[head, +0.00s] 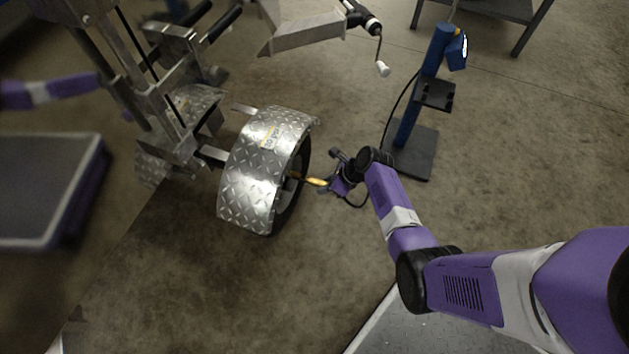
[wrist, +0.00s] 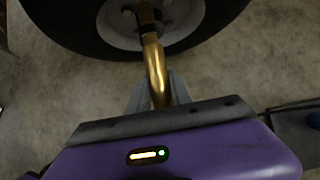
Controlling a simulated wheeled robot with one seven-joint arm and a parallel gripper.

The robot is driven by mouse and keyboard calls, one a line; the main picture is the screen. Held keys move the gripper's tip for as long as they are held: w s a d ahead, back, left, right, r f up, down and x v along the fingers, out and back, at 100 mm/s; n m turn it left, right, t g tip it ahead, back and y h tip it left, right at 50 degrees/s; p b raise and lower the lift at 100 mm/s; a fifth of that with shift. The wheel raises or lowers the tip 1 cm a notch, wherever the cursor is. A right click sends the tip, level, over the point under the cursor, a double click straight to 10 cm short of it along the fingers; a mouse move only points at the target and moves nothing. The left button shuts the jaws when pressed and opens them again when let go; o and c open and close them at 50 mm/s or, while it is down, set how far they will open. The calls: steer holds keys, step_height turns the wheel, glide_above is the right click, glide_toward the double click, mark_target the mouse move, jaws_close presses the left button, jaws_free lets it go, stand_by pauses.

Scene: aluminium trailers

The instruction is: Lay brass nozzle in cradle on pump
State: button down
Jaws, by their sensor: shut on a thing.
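The brass nozzle (head: 314,182) is held out in front of my gripper (head: 331,184), pointing left at the wheel. In the wrist view my gripper (wrist: 158,92) is shut on the nozzle (wrist: 155,66). The nozzle's dark front end lies over the wheel hub; I cannot tell whether it touches. The blue pump (head: 408,120) stands upright behind and to the right of my gripper. A black bracket (head: 435,94) sits partway up its post; it looks like the cradle, and no nozzle lies there. A black hose runs down from the pump's upper part.
The trailer wheel (head: 292,192) sits under a diamond-plate fender (head: 262,155), close left of my gripper. A crank handle (head: 382,67) hangs left of the pump top. A dark table (head: 490,10) is at the back right. Open concrete floor (head: 550,130) lies right of the pump.

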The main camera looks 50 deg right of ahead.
steer(key=shift+s, duration=0.1)
steer(key=shift+s+d+p, duration=0.3)
steer(key=shift+s+p, duration=0.05)
steer(key=shift+s, duration=0.4)
steer(key=shift+s+d+p, duration=0.25)
steer(key=shift+s+p, duration=0.1)
steer(key=shift+s, duration=0.35)
steer(key=shift+s+d+p, duration=0.3)
steer(key=shift+s+p, duration=0.05)
steer(key=shift+s, duration=0.4)
